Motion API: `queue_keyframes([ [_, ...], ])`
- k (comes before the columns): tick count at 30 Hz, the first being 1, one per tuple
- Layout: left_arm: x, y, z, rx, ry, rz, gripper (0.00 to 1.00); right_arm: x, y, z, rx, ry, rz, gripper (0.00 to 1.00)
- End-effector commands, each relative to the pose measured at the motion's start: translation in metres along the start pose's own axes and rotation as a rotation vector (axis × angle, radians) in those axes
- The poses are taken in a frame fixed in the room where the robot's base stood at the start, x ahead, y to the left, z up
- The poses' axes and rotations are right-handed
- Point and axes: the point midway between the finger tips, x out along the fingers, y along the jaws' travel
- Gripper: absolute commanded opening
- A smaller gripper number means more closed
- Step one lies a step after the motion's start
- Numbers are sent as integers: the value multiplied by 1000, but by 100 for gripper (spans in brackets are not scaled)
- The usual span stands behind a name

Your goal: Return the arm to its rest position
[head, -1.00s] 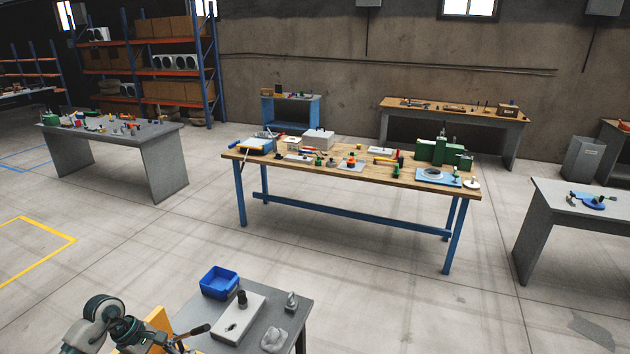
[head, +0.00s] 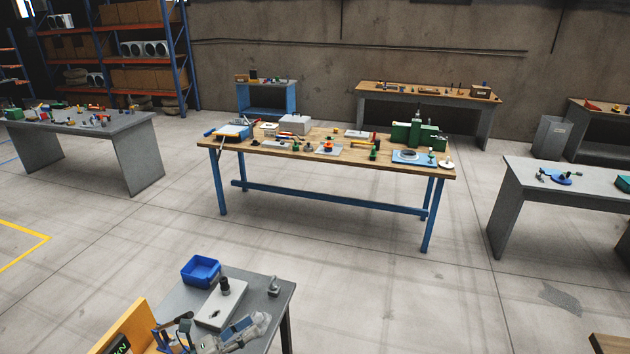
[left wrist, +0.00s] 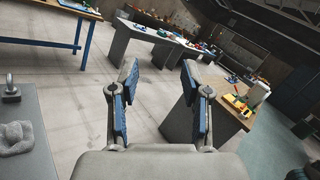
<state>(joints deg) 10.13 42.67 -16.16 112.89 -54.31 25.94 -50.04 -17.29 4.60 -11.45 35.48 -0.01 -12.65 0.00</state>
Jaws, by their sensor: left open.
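My left gripper (head: 228,331) is low in the head view, in front of the near grey table. Its grey and blue fingers overlap the table's front part, close to a grey lump (head: 263,321); I cannot tell if they touch. In the left wrist view the left gripper (left wrist: 159,78) is open. Its two blue-padded fingers stand apart with nothing between them, and only floor and distant tables show past them. Most of the left arm is hidden below the head view. My right gripper is in neither view.
The near grey table (head: 268,283) bears a blue bin (head: 200,270), a white plate with a black knob (head: 222,305) and a small grey block (head: 273,286). A yellow panel (head: 128,325) stands at its left. A long wooden workbench (head: 290,150) stands beyond open floor.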

Motion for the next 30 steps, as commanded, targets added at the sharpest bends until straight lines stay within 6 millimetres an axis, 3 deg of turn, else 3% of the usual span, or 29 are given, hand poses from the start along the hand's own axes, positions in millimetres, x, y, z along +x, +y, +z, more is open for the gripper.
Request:
queue_keyframes([
  [2,-4,5,4,-301,-214,111,48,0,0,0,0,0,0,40],
  [5,-30,29,-4,-703,-474,284,48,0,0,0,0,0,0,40],
  [8,-70,53,-40,-1111,-716,488,48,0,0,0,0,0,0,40],
  [11,-118,60,-101,-1496,-936,725,48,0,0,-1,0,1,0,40],
  [12,-135,57,-127,-1623,-1009,818,48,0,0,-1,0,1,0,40],
  [15,-167,39,-178,-1855,-1146,1018,48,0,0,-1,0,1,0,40],
  [18,-190,16,-217,-2011,-1242,1186,48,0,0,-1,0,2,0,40],
  [27,-234,-63,-290,-2279,-1425,1614,48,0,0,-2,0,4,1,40],
  [28,-237,-71,-295,2247,1408,-1620,48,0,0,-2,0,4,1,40],
  [29,-240,-80,-300,2207,1384,-1621,48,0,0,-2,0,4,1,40],
  [30,-241,-73,-312,2191,1380,-1627,48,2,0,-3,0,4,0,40],
])
